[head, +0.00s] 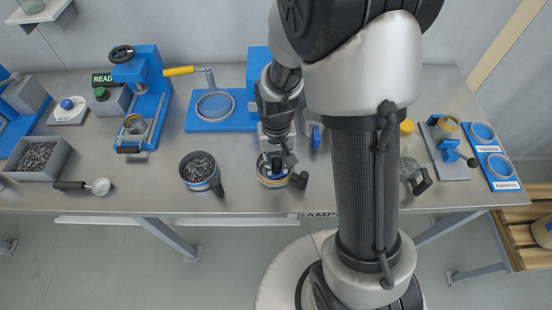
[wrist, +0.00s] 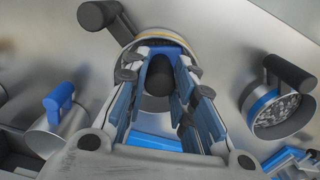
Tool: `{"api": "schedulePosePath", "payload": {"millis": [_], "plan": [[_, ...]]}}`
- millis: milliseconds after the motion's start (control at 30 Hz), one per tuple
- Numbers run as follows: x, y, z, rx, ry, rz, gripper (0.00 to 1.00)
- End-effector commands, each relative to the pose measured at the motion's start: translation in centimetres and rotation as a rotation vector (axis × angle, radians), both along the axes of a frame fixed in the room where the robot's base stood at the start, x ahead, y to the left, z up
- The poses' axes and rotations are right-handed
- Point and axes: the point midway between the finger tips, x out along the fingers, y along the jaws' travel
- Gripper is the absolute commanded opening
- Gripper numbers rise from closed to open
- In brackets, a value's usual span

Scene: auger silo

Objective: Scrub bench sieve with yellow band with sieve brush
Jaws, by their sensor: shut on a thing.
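The bench sieve with the yellow band (head: 264,183) stands on the bench near its front edge, its dark handle pointing right. In the wrist view the sieve's rim (wrist: 190,46) and its black handle (wrist: 97,14) show beyond my fingers. My gripper (head: 275,160) is directly above the sieve, pointing down. In the wrist view my gripper (wrist: 160,75) is shut on the dark handle of the sieve brush (wrist: 160,72). Blue parts of the brush show within the sieve's outline. The bristles are hidden, so I cannot tell whether they touch the mesh.
A blue-banded sieve (head: 200,172) full of dark pieces stands left of the yellow-banded one; it also shows in the wrist view (wrist: 275,110). A blue-handled metal vessel (wrist: 60,108) is at the wrist view's left. A grey bin (head: 38,157) and scoop (head: 98,187) lie far left.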

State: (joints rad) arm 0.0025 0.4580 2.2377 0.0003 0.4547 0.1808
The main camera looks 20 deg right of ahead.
Motion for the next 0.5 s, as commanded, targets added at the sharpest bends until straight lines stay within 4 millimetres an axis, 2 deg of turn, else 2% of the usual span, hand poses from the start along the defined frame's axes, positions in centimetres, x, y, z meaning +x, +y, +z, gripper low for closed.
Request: {"api": "schedulePosePath", "payload": {"millis": [100,500], "plan": [[0.2,0.0,1.7,0.000,-0.006,0.000,0.00],[0.3,0.0,5.8,-0.001,-0.009,0.000,0.00]]}}
